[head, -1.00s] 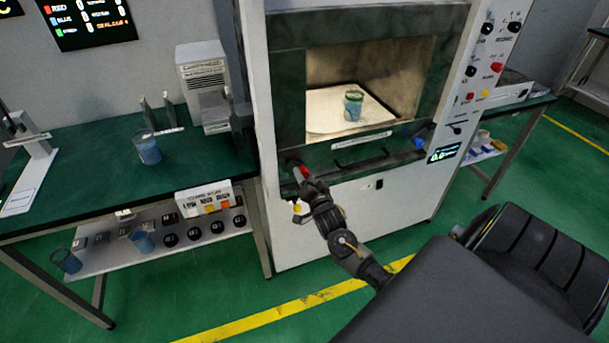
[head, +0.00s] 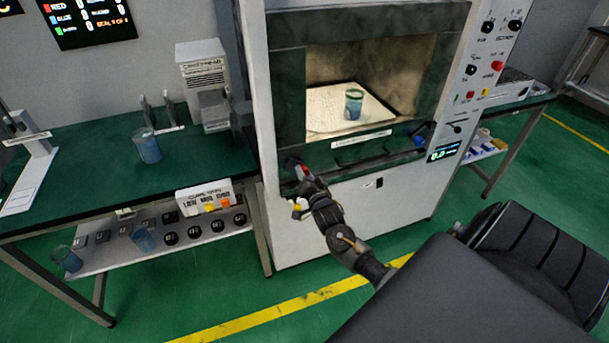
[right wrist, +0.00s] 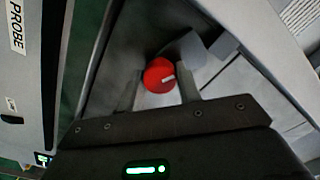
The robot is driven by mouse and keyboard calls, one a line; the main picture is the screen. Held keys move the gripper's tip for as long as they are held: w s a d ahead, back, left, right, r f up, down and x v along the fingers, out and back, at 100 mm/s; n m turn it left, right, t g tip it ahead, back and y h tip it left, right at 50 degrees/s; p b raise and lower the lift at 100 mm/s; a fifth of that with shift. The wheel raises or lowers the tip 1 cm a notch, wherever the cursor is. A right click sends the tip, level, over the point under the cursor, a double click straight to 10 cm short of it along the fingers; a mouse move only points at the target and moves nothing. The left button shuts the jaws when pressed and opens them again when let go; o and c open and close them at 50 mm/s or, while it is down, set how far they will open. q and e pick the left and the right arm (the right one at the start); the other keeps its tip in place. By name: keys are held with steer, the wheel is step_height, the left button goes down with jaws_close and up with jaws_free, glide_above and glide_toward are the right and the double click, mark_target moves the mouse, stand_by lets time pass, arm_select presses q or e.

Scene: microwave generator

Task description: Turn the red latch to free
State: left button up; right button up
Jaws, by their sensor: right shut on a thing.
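The red latch (head: 301,170) is at the lower left corner of the microwave front, mostly hidden by my right gripper (head: 301,180) in the head view. In the right wrist view, the latch (right wrist: 158,74) is a round red knob with a short white mark. It sits between the two fingers of my right gripper (right wrist: 160,88), which is shut on it. My left gripper is not in view.
The microwave chamber (head: 318,72) is open to view, with a blue-green cup (head: 353,104) on a pale plate. A blue knob (head: 418,140) is at the lower right. A green bench (head: 90,180) with another cup (head: 147,147) stands left.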

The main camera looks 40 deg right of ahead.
steer(key=shift+a+n+p, duration=0.1)
steer(key=shift+n+p, duration=2.25)
steer(key=shift+n, duration=6.45)
steer(key=o, duration=1)
steer(key=shift+s, duration=0.1)
